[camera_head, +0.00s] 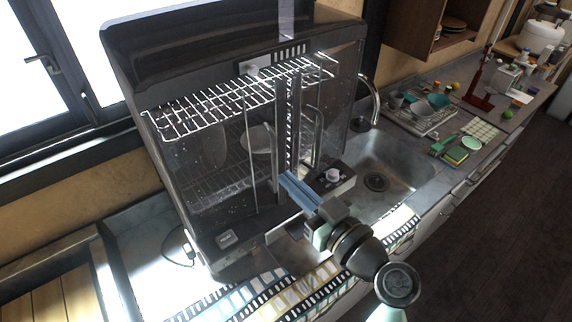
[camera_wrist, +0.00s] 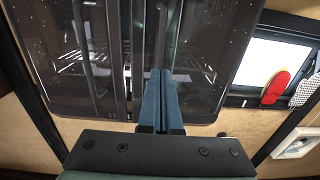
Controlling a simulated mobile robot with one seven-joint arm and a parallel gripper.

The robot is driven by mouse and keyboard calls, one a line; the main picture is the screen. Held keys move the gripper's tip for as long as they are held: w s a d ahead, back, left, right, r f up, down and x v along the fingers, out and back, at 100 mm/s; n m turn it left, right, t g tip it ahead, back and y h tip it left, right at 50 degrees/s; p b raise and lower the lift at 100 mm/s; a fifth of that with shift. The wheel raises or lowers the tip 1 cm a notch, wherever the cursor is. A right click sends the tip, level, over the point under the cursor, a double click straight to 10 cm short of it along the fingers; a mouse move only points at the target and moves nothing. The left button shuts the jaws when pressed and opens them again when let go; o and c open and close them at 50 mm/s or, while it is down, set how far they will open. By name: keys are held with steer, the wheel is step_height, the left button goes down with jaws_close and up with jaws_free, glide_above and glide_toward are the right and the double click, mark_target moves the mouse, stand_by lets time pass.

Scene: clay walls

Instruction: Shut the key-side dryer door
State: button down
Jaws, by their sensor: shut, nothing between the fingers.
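The dish dryer (camera_head: 120,62) is a tall dark cabinet with wire racks inside and see-through front doors. A left door panel (camera_head: 195,170) and a right door panel (camera_head: 342,105) show, with upright bar handles near the middle. In the wrist view the left panel (camera_wrist: 55,75) and right panel (camera_wrist: 215,65) stand either side of a narrow strip. I cannot tell how far either door is open. My gripper (camera_head: 284,178) has its blue fingers together and empty, pointing at the middle of the dryer front. Its fingertips also show in the wrist view (camera_wrist: 160,72); contact is unclear.
A control box with a pale knob (camera_head: 333,175) is at the dryer's lower right. A sink (camera_head: 385,165) with a tap (camera_head: 372,95) is to the right. A striped mat (camera_head: 300,285) lies in front.

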mark_target(268, 157)
steer(key=shift+x, duration=1)
steer(key=shift+f, duration=0.1)
steer(key=w+b, duration=0.1)
steer(key=b, duration=0.1)
steer(key=w+n+g+y+b, duration=0.1)
steer(key=b, duration=0.2)
steer(key=shift+f, duration=0.35)
steer(key=shift+w+a+b, duration=0.2)
steer(key=shift+w+b, duration=0.4)
steer(key=shift+b, duration=0.55)
steer(key=shift+w+a+r+b, duration=0.1)
steer(key=shift+w+r+b, duration=0.35)
steer(key=shift+r, duration=0.1)
